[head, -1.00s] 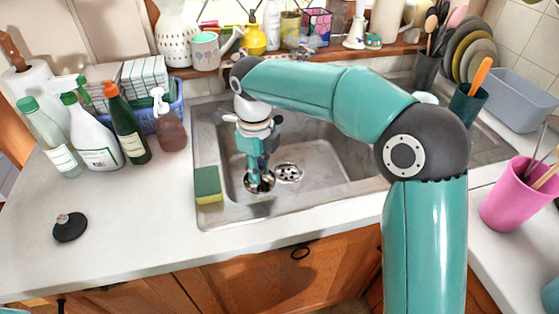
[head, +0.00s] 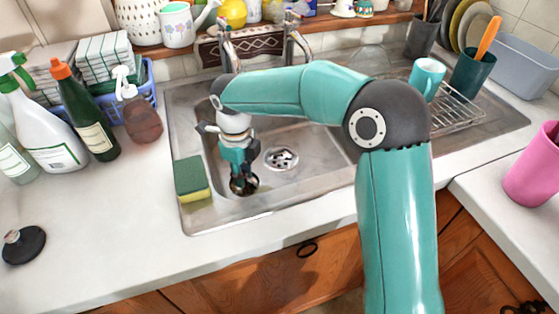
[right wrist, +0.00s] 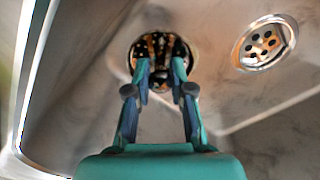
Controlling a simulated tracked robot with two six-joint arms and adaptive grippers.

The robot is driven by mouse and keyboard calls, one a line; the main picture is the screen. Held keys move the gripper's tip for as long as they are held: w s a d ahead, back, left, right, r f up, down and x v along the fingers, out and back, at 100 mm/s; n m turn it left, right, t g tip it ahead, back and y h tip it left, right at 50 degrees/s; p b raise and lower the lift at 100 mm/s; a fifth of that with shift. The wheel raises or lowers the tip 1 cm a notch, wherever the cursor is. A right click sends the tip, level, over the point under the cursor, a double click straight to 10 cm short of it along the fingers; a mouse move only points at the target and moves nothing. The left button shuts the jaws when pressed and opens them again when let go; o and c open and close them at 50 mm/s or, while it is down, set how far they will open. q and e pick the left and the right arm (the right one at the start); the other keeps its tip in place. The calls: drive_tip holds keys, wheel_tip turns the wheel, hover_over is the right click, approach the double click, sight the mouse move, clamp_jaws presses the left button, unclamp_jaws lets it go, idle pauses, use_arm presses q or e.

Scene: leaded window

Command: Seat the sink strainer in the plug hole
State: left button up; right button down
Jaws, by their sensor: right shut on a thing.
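The sink strainer (head: 244,187), a round metal piece with a dark perforated inside, is at the front left of the sink basin. It also shows in the right wrist view (right wrist: 160,48). My right gripper (head: 240,174) points down into the basin and is shut on the strainer; its two fingers (right wrist: 160,78) reach the strainer's middle. The plug hole (head: 281,158), a metal ring with several dark holes, lies uncovered to the right of and behind the strainer. It is at the upper right in the right wrist view (right wrist: 264,42). I cannot tell whether the strainer touches the basin floor. My left gripper is not in view.
A green and yellow sponge (head: 192,180) lies on the sink's left rim. A black plug (head: 23,245) lies on the left counter. Bottles (head: 88,118) stand at the back left. A tap (head: 228,50) stands behind the basin. A teal mug (head: 427,76) stands on the drying rack at right.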

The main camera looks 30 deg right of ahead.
drive_tip(key=w+d+p, duration=0.1)
drive_tip(key=w+d, duration=0.1)
drive_tip(key=d, duration=0.3)
drive_tip(key=w+d+f+p, duration=0.1)
drive_tip(key=w+d, duration=0.1)
drive_tip(key=d, duration=0.3)
drive_tip(key=w+d+p, duration=0.1)
drive_tip(key=w+d, duration=0.2)
drive_tip(key=d, duration=0.2)
drive_tip(key=shift+w+d+f+p, duration=0.1)
drive_tip(key=shift+d+f+p, duration=0.25)
drive_tip(key=shift+d, duration=0.05)
wheel_tip(320, 180, down, 5)
drive_tip(key=shift+f, duration=0.1)
drive_tip(key=shift+f, duration=0.15)
drive_tip(key=c, duration=1)
unclamp_jaws()
